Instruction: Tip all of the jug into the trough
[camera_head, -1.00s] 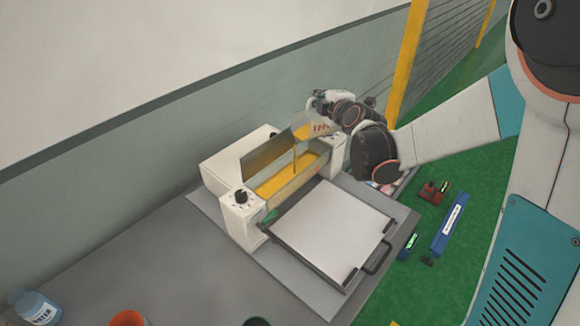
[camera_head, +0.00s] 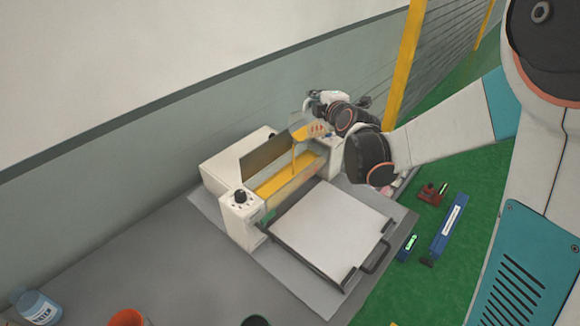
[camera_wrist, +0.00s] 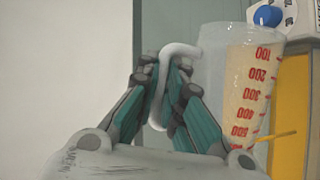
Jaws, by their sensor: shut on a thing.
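The jug (camera_wrist: 240,85) is clear with red volume marks and shows tilted at the right of the wrist view. My gripper (camera_wrist: 165,75) is shut on its pale handle. In the head view the jug (camera_head: 315,130) is tipped over the trough's right end, and a thin yellow-orange stream falls from it. Some yellow-orange liquid still shows inside the jug. The trough (camera_head: 288,178) sits in a white machine and holds yellow-orange liquid. In the head view the arm hides much of my gripper (camera_head: 325,102).
A white flat plate with a dark handle (camera_head: 335,232) lies in front of the trough. White end blocks with knobs (camera_head: 241,210) flank it. A water bottle (camera_head: 38,306) and an orange cup (camera_head: 128,318) stand at lower left. The grey tabletop (camera_head: 170,270) between is clear.

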